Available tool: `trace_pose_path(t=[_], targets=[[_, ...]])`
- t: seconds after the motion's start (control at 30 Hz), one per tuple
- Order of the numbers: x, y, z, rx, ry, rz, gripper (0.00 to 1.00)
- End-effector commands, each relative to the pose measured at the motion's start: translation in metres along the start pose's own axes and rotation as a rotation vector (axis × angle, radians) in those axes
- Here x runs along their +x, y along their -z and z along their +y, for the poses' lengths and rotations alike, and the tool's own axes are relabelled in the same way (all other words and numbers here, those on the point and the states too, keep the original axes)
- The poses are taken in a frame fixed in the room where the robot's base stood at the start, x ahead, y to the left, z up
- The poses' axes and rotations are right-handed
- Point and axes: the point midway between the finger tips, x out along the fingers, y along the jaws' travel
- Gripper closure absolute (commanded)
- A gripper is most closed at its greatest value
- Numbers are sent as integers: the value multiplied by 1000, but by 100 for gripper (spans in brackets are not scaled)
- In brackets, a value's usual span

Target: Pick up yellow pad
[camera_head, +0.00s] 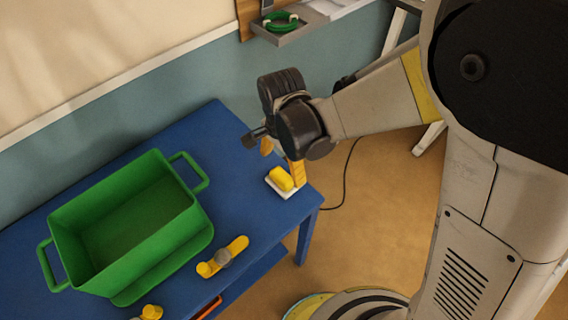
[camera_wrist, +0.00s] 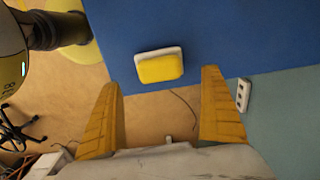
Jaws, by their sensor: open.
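The yellow pad (camera_head: 281,178) sits on a small white base near the right corner of the blue table (camera_head: 232,130). In the wrist view the yellow pad (camera_wrist: 161,68) lies at the table's edge, ahead of and between my fingers. My gripper (camera_wrist: 163,85) is open and empty, with yellow fingers spread on both sides. In the head view my gripper (camera_head: 281,158) is above the table's right end, close to the pad. One finger stands right beside the pad in the picture; I cannot tell whether they touch.
A green crate (camera_head: 128,252) with handles stands on the table to the left. A yellow part with a grey knob (camera_head: 222,257) lies near the front edge. A tray with a green coil (camera_head: 281,24) is on the wall. A power strip (camera_wrist: 243,95) shows in the wrist view.

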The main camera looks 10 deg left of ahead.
Motion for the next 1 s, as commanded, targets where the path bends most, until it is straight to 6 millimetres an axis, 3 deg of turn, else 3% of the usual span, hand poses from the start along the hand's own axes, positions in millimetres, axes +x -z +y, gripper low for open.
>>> trace_pose_path(t=[0.27, 0.5, 0.53, 0.7, 1.0], targets=[[44, -3, 0, 0, 1, 0, 7], [47, -3, 1, -1, 1, 0, 7], [47, -3, 1, -1, 1, 0, 10], [46, -3, 1, -1, 1, 0, 62], [46, -3, 1, -1, 1, 0, 64]])
